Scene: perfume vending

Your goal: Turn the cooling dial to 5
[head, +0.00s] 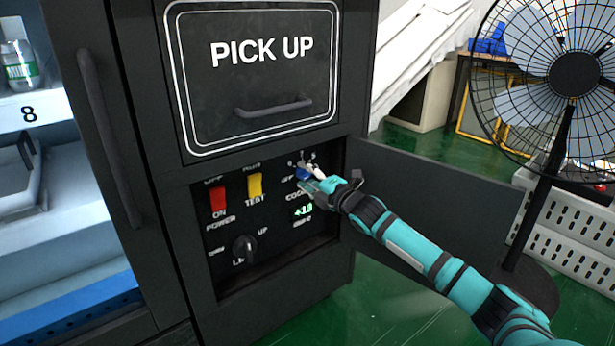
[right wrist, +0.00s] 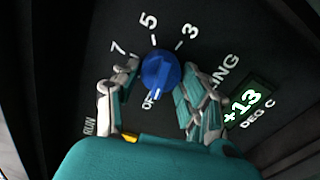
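The blue cooling dial (right wrist: 160,75) sits on the dark control panel, with the marks 7, 5, 3 and OFF around it. A pale mark at its lower edge is by OFF. In the head view the dial (head: 303,174) is partly hidden by my right gripper (head: 316,180). In the right wrist view the right gripper (right wrist: 160,80) has its fingers on either side of the dial, with a narrow gap at the left finger; they look open around it. The green display (right wrist: 243,103) reads +13 DEG C. My left gripper is out of view.
A red power switch (head: 218,201), a yellow test switch (head: 254,186) and a black knob (head: 244,249) share the recessed panel. The opened panel door (head: 430,190) stands to the right, behind my right arm. A fan (head: 572,75) stands beyond it.

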